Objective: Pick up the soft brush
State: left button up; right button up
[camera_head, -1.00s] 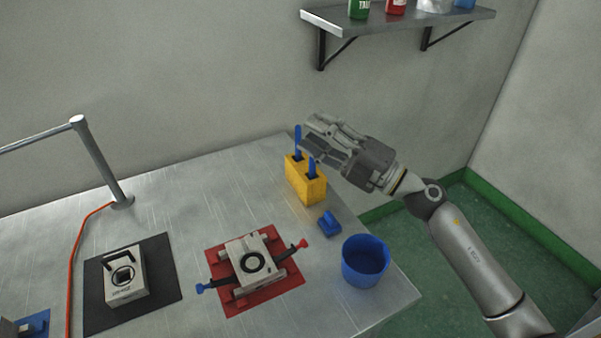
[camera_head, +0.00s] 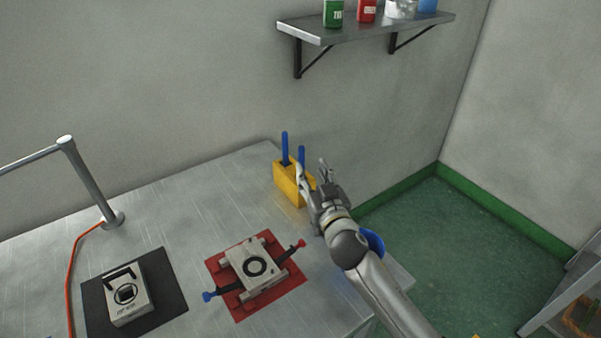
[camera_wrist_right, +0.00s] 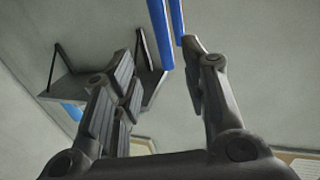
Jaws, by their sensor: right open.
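Two upright blue handles stand in a yellow holder (camera_head: 285,188) at the table's back right corner: a left handle (camera_head: 285,148) and a right handle (camera_head: 301,155). Their lower ends are hidden in the holder, so I cannot tell which one is the soft brush. My right gripper (camera_head: 312,166) is open and empty, beside the holder's right side and close to the right handle. In the right wrist view both blue handles (camera_wrist_right: 160,32) show at the top, past the open fingertips (camera_wrist_right: 163,62). My left gripper is not in view.
A blue cup (camera_head: 375,241) is mostly hidden behind my right arm. A metal mould (camera_head: 254,264) with clamps lies on a red mat (camera_head: 285,290). A grey block (camera_head: 127,295) sits on a black mat (camera_head: 170,290). A wall shelf (camera_head: 370,28) hangs above.

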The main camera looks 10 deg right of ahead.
aim_at(302, 159)
jog(key=shift+w+a+f+p, duration=0.1)
jog(key=shift+w+a+p, duration=0.1)
jog(key=shift+w, duration=1.1)
jog(key=shift+w+a+r+p, duration=0.1)
jog(key=shift+w+a+p, duration=0.1)
jog(key=shift+w, duration=1.05)
jog(key=shift+w+a+f+p, duration=0.1)
jog(key=shift+w+a+p, duration=0.1)
jog(key=shift+w, duration=1.1)
grip_shut()
